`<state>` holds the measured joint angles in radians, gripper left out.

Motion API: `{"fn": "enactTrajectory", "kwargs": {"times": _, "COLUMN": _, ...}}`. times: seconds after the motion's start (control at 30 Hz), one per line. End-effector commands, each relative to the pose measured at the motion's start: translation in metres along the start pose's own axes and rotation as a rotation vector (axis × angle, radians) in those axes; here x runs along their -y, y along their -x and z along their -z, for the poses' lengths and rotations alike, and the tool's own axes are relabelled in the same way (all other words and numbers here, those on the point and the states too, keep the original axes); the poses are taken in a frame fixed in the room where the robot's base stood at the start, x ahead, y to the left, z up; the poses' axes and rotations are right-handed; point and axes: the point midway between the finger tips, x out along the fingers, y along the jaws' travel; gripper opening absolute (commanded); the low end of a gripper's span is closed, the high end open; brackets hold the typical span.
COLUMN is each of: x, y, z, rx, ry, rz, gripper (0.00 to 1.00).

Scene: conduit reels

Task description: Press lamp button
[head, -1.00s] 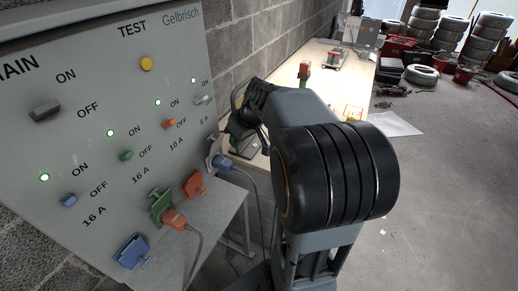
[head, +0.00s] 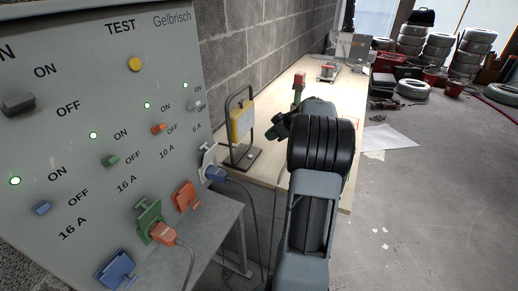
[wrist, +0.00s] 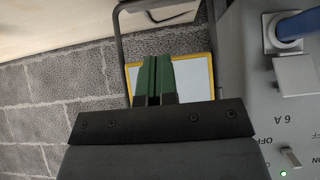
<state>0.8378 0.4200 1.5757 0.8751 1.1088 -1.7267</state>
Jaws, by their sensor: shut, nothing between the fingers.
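The lamp (head: 241,122) is a yellow-framed work light in a dark tubular stand. It stands upright on the near end of the wooden bench, close to the wall. A small pale knob (head: 250,155), perhaps its button, shows on its dark base. In the wrist view the lamp's yellow-edged panel (wrist: 200,75) lies behind the fingers. My gripper (head: 271,130) is to the right of the lamp in the head view, and appears apart from it. Its green fingers (wrist: 157,62) are shut and empty in the wrist view. The button cannot be made out in the wrist view.
A grey switch panel (head: 75,100) with switches, green lights and a yellow test button (head: 135,64) stands at left. Plugs and cables hang from its sockets. The wooden bench (head: 320,105) runs back along the block wall, with a red-topped green object (head: 298,88) on it.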

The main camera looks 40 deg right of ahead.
Motion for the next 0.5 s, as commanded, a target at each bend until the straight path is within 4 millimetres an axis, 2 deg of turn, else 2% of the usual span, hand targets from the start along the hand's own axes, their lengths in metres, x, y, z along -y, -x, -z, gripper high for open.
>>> {"fn": "enactTrajectory", "kwargs": {"times": 0.17, "x": 0.001, "y": -0.021, "z": 0.000, "rx": 0.001, "ry": -0.001, "rz": 0.005, "gripper": 0.00}}
{"fn": "enactTrajectory", "kwargs": {"times": 0.5, "x": 0.001, "y": -0.085, "z": 0.000, "rx": 0.002, "ry": 0.000, "rz": 0.005, "gripper": 0.00}}
